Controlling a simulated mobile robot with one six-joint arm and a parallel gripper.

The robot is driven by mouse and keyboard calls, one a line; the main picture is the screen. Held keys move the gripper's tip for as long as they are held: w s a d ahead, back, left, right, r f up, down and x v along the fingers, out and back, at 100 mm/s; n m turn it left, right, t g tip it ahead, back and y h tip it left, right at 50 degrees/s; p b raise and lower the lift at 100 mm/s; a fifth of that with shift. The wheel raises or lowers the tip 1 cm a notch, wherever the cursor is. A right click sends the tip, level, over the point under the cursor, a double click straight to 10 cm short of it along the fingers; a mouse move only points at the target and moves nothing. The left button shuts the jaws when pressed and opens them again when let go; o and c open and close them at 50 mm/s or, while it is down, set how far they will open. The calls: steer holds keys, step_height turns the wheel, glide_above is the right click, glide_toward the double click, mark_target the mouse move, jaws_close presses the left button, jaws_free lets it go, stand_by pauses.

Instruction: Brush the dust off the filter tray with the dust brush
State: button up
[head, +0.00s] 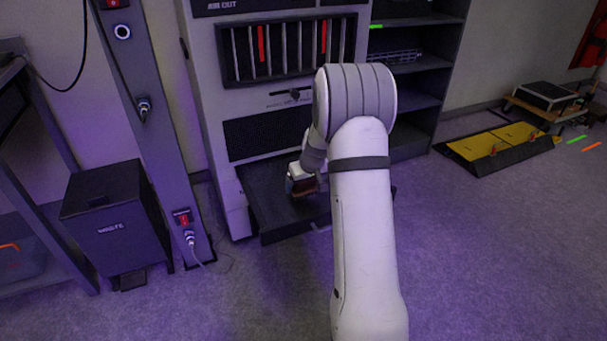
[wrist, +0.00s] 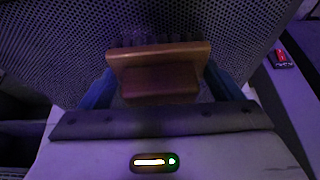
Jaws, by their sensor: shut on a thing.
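The filter tray (head: 268,202) is a dark, shallow tray pulled out from the bottom of the tall grey cabinet. Its perforated surface (wrist: 50,45) fills the upper part of the wrist view. My gripper (head: 302,184) is over the tray. It is shut on the dust brush, a brown block (wrist: 158,56) held between two blue fingers in the wrist view. The brush also shows as a small brown patch in the head view (head: 303,189). I cannot tell whether its bristles touch the tray. Dust on the tray cannot be made out clearly. My arm hides the tray's right part.
The cabinet (head: 215,100) rises behind the tray. A black waste bin (head: 113,215) and a grey post (head: 150,130) with a red switch stand to the left. Dark shelves (head: 415,75) stand right of the cabinet. A yellow-and-black floor panel (head: 495,145) lies further right. The front floor is clear.

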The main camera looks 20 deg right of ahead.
mark_target(315, 185)
step_height(315, 185, down, 3)
steer(key=shift+f+b, duration=0.1)
steer(key=shift+b, duration=0.6)
steer(key=shift+w+d+r, duration=0.1)
steer(key=shift+d+r, duration=0.15)
steer(key=shift+d, duration=0.05)
steer(key=shift+c, duration=0.5)
steer(key=shift+d+f, duration=0.2)
steer(key=shift+d, duration=1.25)
steer(key=shift+d+r+p, duration=0.25)
steer(key=shift+d+p, duration=0.1)
steer(key=shift+p, duration=0.1)
steer(key=shift+a+f, duration=0.3)
steer(key=shift+a, duration=1.7)
steer(key=shift+a+r, duration=0.15)
steer(key=shift+r, duration=0.2)
step_height(315, 185, up, 2)
steer(key=shift+p, duration=0.5)
steer(key=shift+r, duration=0.35)
steer(key=shift+r+p, duration=1.7)
steer(key=shift+r, duration=0.75)
